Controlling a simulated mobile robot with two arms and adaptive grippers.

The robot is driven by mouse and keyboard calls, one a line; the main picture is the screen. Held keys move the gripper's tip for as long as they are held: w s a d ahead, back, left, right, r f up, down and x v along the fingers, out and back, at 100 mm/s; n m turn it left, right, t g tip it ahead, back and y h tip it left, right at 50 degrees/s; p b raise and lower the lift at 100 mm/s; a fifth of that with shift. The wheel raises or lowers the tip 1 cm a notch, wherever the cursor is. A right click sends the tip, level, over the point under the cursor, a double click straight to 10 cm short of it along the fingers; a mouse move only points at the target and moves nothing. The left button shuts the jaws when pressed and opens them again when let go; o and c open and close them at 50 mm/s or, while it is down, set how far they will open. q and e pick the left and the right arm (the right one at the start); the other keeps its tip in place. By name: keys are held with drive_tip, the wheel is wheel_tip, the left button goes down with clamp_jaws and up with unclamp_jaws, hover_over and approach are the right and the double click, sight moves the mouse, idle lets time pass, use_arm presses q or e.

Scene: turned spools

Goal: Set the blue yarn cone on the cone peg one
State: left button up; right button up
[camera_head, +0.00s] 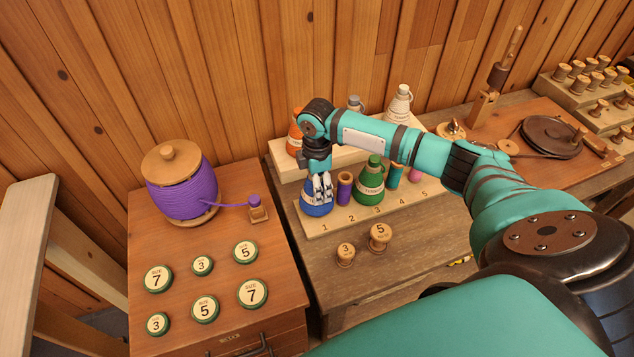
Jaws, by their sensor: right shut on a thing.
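The blue yarn cone (316,210) is at the left end of the numbered peg board (351,218), just behind the number 1. My right gripper (322,188) reaches down from above and is shut on the cone's upper part. The cone looks upright. Cone peg one is hidden by the cone, and I cannot tell whether the cone's base rests on the board. My left gripper is not in view.
A purple spool (344,189), a green cone (370,182) and a teal spool (394,176) stand close to the right on the board. An orange cone (294,133) is behind. Two wooden spools, one of them here (346,255), stand in front.

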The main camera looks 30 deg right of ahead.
drive_tip(key=shift+f+b, duration=0.35)
drive_tip(key=shift+f, duration=0.6)
drive_tip(key=shift+p, duration=0.85)
idle(0.7)
drive_tip(key=shift+f+b, duration=0.3)
drive_tip(key=shift+f, duration=0.25)
idle(0.4)
drive_tip(key=o, duration=1.2)
drive_tip(key=shift+o, duration=0.2)
wheel_tip(320, 180, up, 11)
drive_tip(key=p, duration=1.1)
drive_tip(key=shift+s, duration=0.1)
